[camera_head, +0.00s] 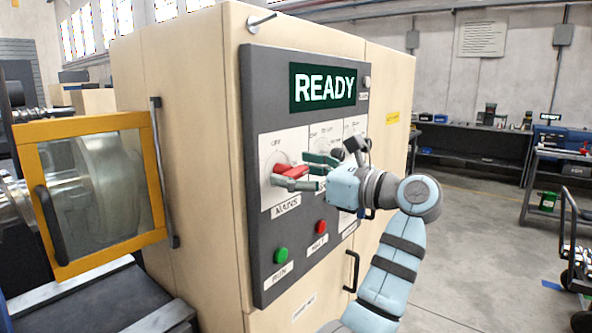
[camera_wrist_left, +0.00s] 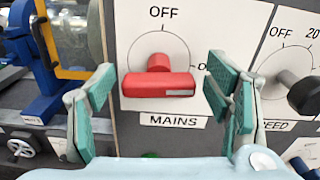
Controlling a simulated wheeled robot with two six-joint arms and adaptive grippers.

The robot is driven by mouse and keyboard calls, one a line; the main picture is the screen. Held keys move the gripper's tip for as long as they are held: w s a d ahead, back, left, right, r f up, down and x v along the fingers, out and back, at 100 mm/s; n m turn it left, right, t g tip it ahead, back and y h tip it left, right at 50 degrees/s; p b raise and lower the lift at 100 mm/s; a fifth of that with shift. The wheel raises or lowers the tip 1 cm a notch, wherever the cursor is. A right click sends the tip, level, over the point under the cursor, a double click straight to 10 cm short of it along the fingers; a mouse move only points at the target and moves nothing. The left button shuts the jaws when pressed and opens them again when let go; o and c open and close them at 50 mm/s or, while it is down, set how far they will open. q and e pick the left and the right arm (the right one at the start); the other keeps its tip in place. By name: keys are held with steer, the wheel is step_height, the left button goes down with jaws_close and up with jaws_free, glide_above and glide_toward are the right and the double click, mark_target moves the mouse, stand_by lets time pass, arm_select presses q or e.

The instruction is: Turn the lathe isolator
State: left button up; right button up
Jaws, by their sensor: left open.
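The lathe isolator is a red T-shaped handle (camera_head: 291,170) on a white plate marked MAINS, with OFF at the top of its dial. In the left wrist view the red handle (camera_wrist_left: 160,86) lies level, its bar running left to right, with a partly hidden mark at the dial's right. My left gripper (camera_head: 297,171) is at the plate, open, with its green-padded fingers on either side of the handle. In the wrist view the left gripper (camera_wrist_left: 161,80) shows gaps between both fingers and the bar. My right gripper is not in view.
A dark knob (camera_wrist_left: 302,93) marked SPEED is right of the isolator. A green RUN button (camera_head: 281,255) and a red button (camera_head: 321,227) are below. A READY display (camera_head: 323,87) is above. A yellow-framed guard (camera_head: 91,262) stands left. Open floor lies right.

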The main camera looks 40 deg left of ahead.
arm_select(q)
steer(key=shift+a+r, duration=0.1)
steer(key=shift+a, duration=0.05)
steer(key=shift+c, duration=0.6)
steer(key=c, duration=1)
steer(key=shift+m+p, duration=0.7)
steer(key=shift+c, duration=0.2)
steer(key=o, duration=1.2)
steer(key=shift+c, duration=0.2)
